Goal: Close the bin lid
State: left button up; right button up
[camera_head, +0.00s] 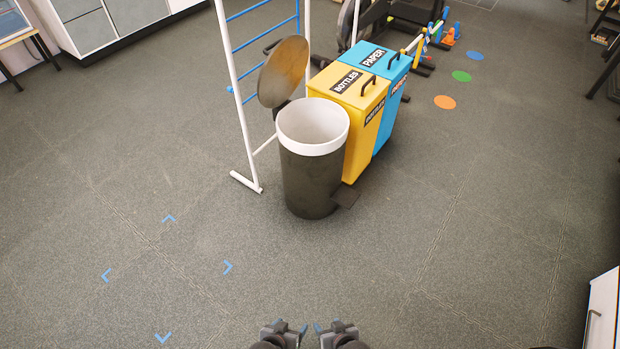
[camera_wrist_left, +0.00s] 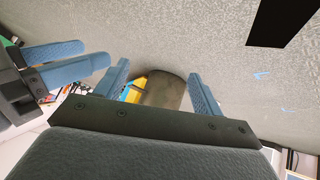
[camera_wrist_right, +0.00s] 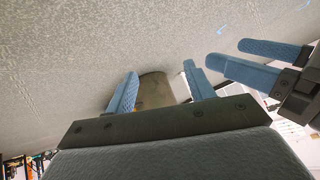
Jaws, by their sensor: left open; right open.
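A dark round pedal bin (camera_head: 311,182) with a white inner rim stands upright on the floor, in the upper middle of the head view. Its round brownish lid (camera_head: 284,72) stands up, tilted back behind the opening, so the bin is open. Its pedal (camera_head: 345,196) sticks out at the lower right. My left gripper (camera_head: 303,328) and my right gripper (camera_head: 317,328) are side by side at the bottom edge, well short of the bin. Both are open and empty. The bin also shows between the fingers in the left wrist view (camera_wrist_left: 163,91) and right wrist view (camera_wrist_right: 155,91).
A yellow BOTTLES bin (camera_head: 352,90) and a blue PAPER bin (camera_head: 385,65) stand against the right rear of the dark bin. A white and blue rack (camera_head: 240,100) stands close on its left. Floor between my grippers and the bin is clear. A white cabinet (camera_head: 603,312) is at right.

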aim_at(284, 67)
jog(key=i+j, duration=0.3)
jog(key=i, duration=0.2)
jog(key=i+j+z, duration=0.15)
jog(key=i, duration=0.4)
jog(key=i+j, duration=0.45)
